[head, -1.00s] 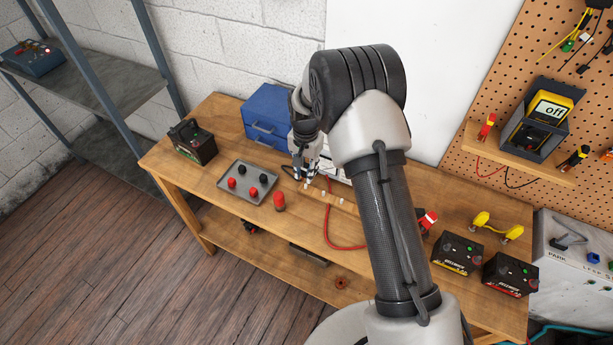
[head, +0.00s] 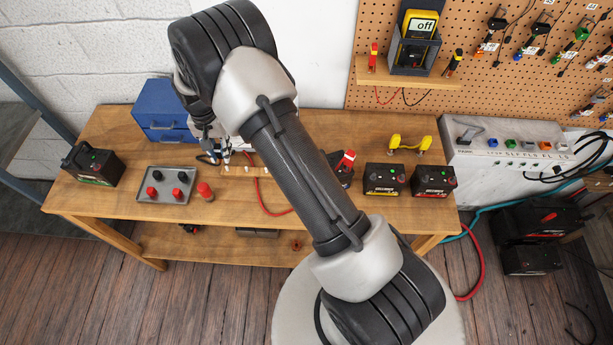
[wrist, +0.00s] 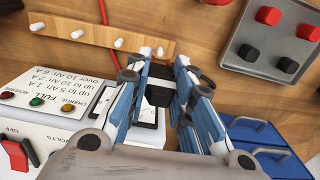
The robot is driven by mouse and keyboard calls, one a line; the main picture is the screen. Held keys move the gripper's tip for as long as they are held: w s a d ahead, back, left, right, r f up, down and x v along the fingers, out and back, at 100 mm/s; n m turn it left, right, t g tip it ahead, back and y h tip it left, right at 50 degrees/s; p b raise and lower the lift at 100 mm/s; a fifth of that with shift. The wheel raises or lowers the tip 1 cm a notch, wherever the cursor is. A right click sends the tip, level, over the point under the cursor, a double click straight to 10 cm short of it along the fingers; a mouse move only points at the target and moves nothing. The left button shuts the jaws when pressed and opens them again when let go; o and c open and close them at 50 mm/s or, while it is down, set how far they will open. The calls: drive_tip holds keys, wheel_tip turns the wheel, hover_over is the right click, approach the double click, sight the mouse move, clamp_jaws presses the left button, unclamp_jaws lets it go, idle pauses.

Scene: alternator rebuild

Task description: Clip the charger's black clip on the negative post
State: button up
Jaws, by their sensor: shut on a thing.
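My gripper (head: 224,152) is low over the back of the wooden bench, near the charger. In the wrist view my blue-sided fingers (wrist: 160,72) are closed around a black piece (wrist: 159,92), which looks like the black clip. The charger's white face (wrist: 52,106) has lamps, a red switch and printed text; my fingers cover part of it. A red clip (head: 346,160) stands at a battery (head: 344,178) that is mostly behind my arm. I cannot see that battery's negative post. A red cable (head: 265,200) runs along the bench towards it.
A wooden rail with white pegs (wrist: 90,32) lies beside the charger. A grey tray (head: 142,198) with red and black caps and a blue drawer box (head: 160,107) are close by. Two more batteries (head: 384,180) (head: 432,181) stand at the right, and another (head: 92,165) at the left.

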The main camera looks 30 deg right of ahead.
wheel_tip(320, 180, up, 12)
drive_tip(key=p, duration=0.7)
drive_tip(key=shift+s+d+r, duration=0.1)
drive_tip(key=shift+r, duration=0.1)
drive_tip(key=s+d+n+b, duration=0.3)
drive_tip(key=s+d+n, duration=0.3)
drive_tip(key=s+d, duration=1.3)
drive_tip(key=f+b, duration=0.1)
drive_tip(key=s+a+f+b, duration=0.1)
drive_tip(key=f, duration=0.1)
drive_tip(key=a+f+b, duration=0.1)
drive_tip(key=f, duration=0.1)
drive_tip(key=shift+s, duration=0.2)
drive_tip(key=shift+f+b, duration=0.5)
drive_tip(key=shift+b, duration=0.15)
drive_tip(key=shift+f, duration=0.1)
drive_tip(key=shift+f+b, duration=0.95)
drive_tip(key=shift+f, duration=0.2)
drive_tip(key=o, duration=0.8)
